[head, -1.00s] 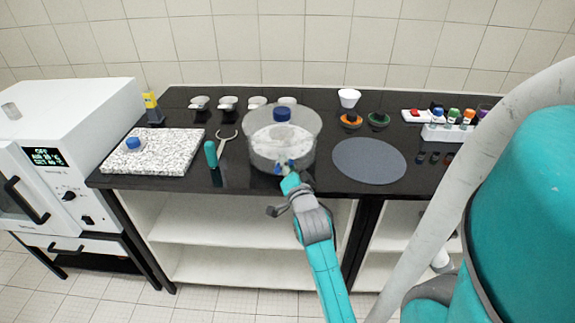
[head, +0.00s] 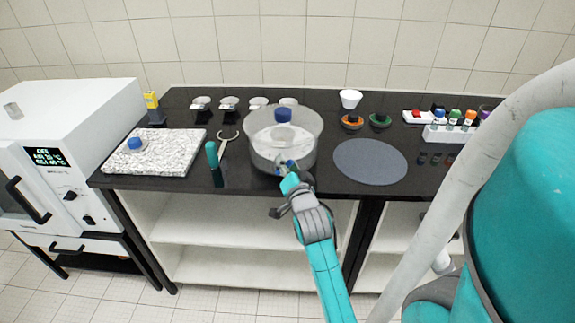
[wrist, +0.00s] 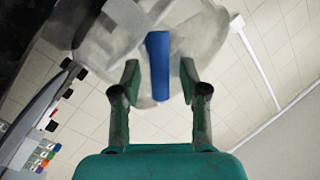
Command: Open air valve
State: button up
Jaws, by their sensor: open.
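A clear round vessel (head: 262,150) with a blue knob (head: 283,115) on its lid stands on the black bench. A blue valve handle (wrist: 158,66) shows in the wrist view against the clear vessel wall. It is small and partly covered by my gripper in the head view. My gripper (wrist: 160,77) is open, with one green finger on each side of the blue handle. Gaps show between the handle and both fingers. In the head view my gripper (head: 286,169) is at the vessel's lower front.
A grey round mat (head: 370,162) lies right of the vessel. A green-handled tool (head: 212,154) and a speckled slab (head: 165,158) lie left. Several small pans stand behind. A rack of coloured bottles (head: 448,133) is at the right. A white oven (head: 60,130) stands far left.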

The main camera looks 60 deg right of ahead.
jog(key=v, duration=1.1)
jog(key=shift+s+a, duration=0.2)
jog(key=shift+a, duration=0.15)
jog(key=shift+h, duration=0.4)
jog(key=x, duration=1.2)
jog(key=shift+f, duration=0.15)
grip_shut()
